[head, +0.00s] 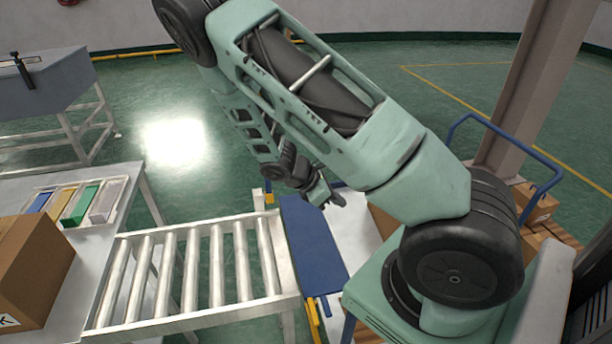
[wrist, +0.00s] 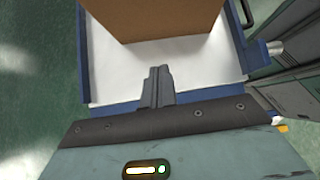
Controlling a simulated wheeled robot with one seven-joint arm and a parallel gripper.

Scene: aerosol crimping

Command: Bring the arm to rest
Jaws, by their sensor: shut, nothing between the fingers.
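My gripper (head: 335,199) shows small in the head view, at the end of my raised and bent green arm, near the blue panel. In the wrist view my gripper (wrist: 158,72) has its two dark fingers together with nothing between them. It points over a white surface with a blue rim (wrist: 105,83). A brown cardboard box (wrist: 150,18) stands on that surface beyond the fingertips, apart from them. My arm hides much of the middle of the head view.
A roller conveyor (head: 190,270) lies left of the blue panel (head: 312,245). A cardboard box (head: 35,265) and a tray of coloured items (head: 80,203) sit on the left table. A blue cart handle (head: 500,125) and a pillar (head: 525,90) stand right. Green floor behind is open.

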